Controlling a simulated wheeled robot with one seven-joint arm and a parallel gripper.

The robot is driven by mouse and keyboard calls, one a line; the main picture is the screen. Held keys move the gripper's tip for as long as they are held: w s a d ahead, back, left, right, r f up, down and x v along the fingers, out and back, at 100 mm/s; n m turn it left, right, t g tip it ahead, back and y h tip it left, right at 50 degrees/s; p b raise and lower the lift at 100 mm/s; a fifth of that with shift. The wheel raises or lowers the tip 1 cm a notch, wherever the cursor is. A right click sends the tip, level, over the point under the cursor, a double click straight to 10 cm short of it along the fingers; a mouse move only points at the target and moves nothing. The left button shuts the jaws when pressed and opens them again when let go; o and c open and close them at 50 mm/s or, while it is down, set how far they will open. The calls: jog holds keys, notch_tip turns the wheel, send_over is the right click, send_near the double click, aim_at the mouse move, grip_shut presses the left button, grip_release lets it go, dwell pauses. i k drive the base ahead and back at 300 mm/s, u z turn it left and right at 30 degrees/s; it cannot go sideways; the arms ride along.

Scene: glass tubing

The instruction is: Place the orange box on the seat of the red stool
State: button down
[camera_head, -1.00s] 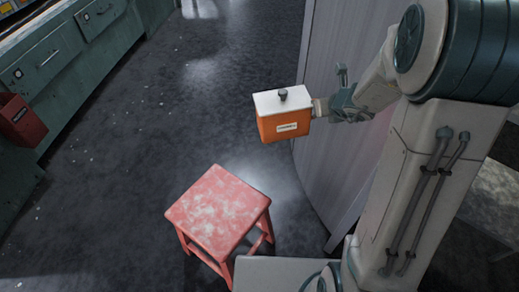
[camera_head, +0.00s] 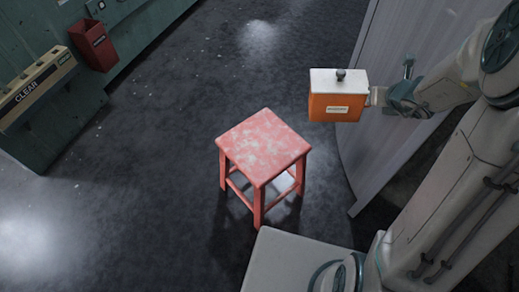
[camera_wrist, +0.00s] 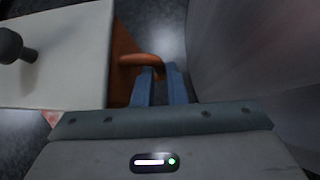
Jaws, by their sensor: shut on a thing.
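The orange box (camera_head: 336,105) has a white lid with a dark knob and a pale label on its front. My gripper (camera_head: 377,97) is shut on the box's right side and holds it upright in the air. In the wrist view, the blue fingers of my gripper (camera_wrist: 160,86) close on an orange handle (camera_wrist: 143,60) beside the white lid (camera_wrist: 60,55). The red stool (camera_head: 264,146), worn pale on its seat, stands on the floor below and left of the box in the head view. Its seat is empty. A small corner of red shows at the wrist view's lower left.
A grey curved panel (camera_head: 398,130) stands just right of the box, behind my arm. A green cabinet (camera_head: 50,125) at the left carries a red bin (camera_head: 93,44) and a rack marked CLEAR (camera_head: 37,84). Dark floor around the stool is open.

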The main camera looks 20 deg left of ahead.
aim_at(268, 147)
jog(key=u, duration=1)
jog(key=k, duration=0.65)
jog(key=z, duration=0.5)
jog(key=i, duration=1)
